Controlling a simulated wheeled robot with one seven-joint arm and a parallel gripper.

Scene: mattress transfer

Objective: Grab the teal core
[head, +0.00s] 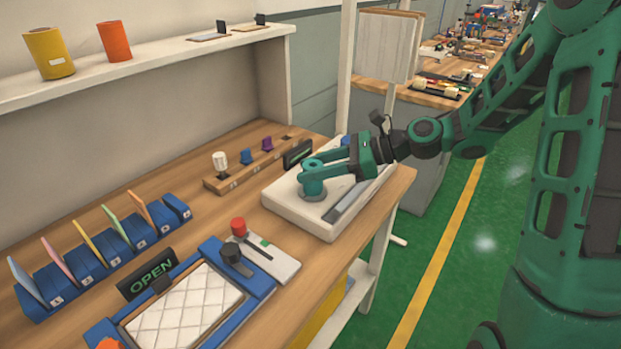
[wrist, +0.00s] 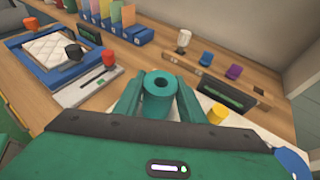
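The teal core (head: 313,185) is a short upright cylinder on a white tray-like stand (head: 287,205) at the bench's right end. In the wrist view the core (wrist: 160,97) shows a dark hole in its top and sits between the two teal fingers. My gripper (head: 318,168) reaches in from the right, with its fingers around the core's sides. In the wrist view my gripper (wrist: 160,85) has a fingertip close on each side of it. Whether the fingers press on the core cannot be told. The core appears to rest on the stand.
A wooden rack (head: 250,168) with white, blue and purple pieces stands behind the stand. A yellow cylinder (wrist: 218,113) is right of the core.

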